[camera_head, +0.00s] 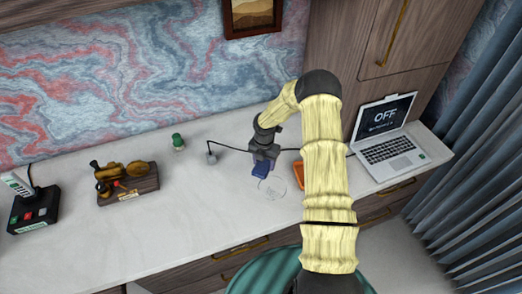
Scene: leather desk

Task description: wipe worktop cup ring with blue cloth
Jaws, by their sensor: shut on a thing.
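The blue cloth (260,169) is a small dark blue patch low at the worktop, under the arm's end. My gripper (263,160) is shut on it; the fingertips are mostly hidden by the wrist and the cloth. The cup ring (270,193) is a faint thin circle on the pale worktop (225,205), just in front and to the right of the cloth. The cloth looks close to the far edge of the ring; I cannot tell whether it touches the surface.
An orange tray (298,176) lies partly behind my arm, right of the ring. An open laptop (388,140) stands further right. Worktop between is clear.

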